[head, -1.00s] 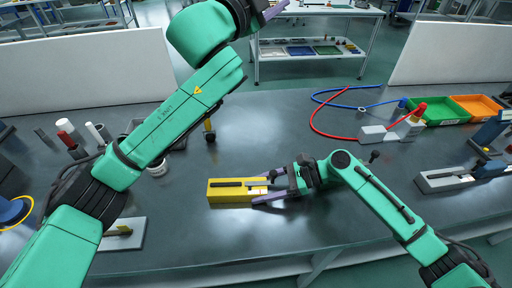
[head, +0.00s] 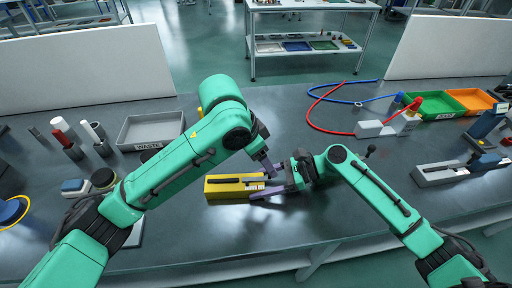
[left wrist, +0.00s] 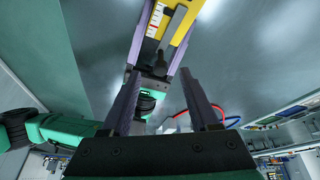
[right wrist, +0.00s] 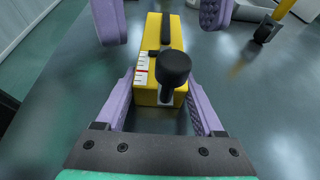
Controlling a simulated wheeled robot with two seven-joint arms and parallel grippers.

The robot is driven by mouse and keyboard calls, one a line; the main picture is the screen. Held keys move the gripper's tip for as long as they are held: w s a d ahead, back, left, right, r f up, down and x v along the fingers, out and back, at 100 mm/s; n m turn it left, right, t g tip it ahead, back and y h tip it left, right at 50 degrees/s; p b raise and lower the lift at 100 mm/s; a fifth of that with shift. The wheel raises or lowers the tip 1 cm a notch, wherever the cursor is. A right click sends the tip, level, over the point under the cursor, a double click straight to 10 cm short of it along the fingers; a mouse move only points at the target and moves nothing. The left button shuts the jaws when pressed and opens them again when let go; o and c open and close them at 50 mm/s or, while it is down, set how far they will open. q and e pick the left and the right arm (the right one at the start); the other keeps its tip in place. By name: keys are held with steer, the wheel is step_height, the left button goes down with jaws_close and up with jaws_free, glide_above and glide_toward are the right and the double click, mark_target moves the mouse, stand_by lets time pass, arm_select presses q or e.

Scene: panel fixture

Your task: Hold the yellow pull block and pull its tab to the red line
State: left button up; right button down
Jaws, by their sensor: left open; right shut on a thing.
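The yellow pull block (head: 222,190) lies on the bench in the head view. A white scale with a red line (right wrist: 141,71) runs along its top, beside a dark slot. The tab (right wrist: 172,88) is a grey upright piece with a black round knob, at the block's near end in the right wrist view. My right gripper (head: 264,183) is shut on the block's sides around this end. My left gripper (head: 268,168) is open above that end; in the left wrist view the knob (left wrist: 159,72) shows between its spread fingers, with no clear contact.
A grey waste tray (head: 150,131) stands behind my left arm. A grey fixture (head: 440,172) is at the right. A red and blue cable (head: 318,98) and green (head: 437,106) and orange (head: 470,101) bins lie at the back right. The bench in front of the block is clear.

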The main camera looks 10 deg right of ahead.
mark_target(258, 176)
arm_select(q)
steer(key=x, duration=0.4)
steer(key=shift+d+f, duration=0.1)
steer(key=shift+f, duration=0.2)
jaws_close()
